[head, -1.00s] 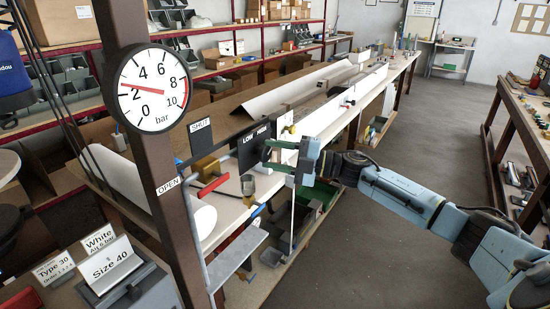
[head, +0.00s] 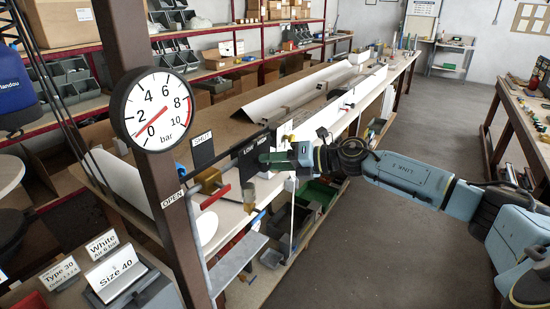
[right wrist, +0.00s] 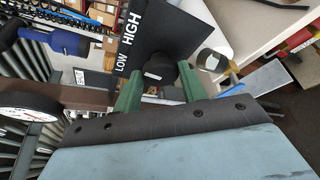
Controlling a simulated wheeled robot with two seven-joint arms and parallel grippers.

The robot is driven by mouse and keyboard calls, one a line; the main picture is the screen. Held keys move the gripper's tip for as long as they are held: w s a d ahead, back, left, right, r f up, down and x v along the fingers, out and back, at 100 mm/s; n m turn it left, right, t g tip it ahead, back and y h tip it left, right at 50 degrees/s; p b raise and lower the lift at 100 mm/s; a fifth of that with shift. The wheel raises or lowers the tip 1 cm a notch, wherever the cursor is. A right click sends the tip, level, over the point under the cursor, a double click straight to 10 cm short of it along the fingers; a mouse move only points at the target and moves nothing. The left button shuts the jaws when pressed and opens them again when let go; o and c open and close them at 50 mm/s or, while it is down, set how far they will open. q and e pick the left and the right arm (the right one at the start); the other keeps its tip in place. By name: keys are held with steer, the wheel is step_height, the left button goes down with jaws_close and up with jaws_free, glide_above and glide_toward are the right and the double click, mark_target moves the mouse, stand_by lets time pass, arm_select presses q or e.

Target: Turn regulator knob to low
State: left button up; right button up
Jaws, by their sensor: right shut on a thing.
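The black regulator knob (right wrist: 160,68) sits in front of a black plate (right wrist: 165,38) marked LOW and HIGH. In the right wrist view, my right gripper (right wrist: 158,74) has its green fingers on either side of the knob and is shut on it. In the head view, the right gripper (head: 274,158) is at the plate (head: 256,148), and the knob is hidden behind it. The round bar gauge (head: 152,110) on the brown post has its red needle close to 0. My left gripper is not in view.
A brass valve (head: 208,179) with a red lever (head: 214,197) is left of the plate, near the SHUT sign (head: 202,150) and OPEN sign (head: 195,205). The brown post (head: 150,180) stands in front. Open floor (head: 370,240) lies to the right.

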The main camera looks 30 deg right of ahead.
steer(key=shift+a+r+n+h+p, duration=0.1)
steer(key=shift+n+h+p, duration=0.2)
steer(key=shift+n+p, duration=0.2)
stand_by(0.3)
steer(key=o, duration=1)
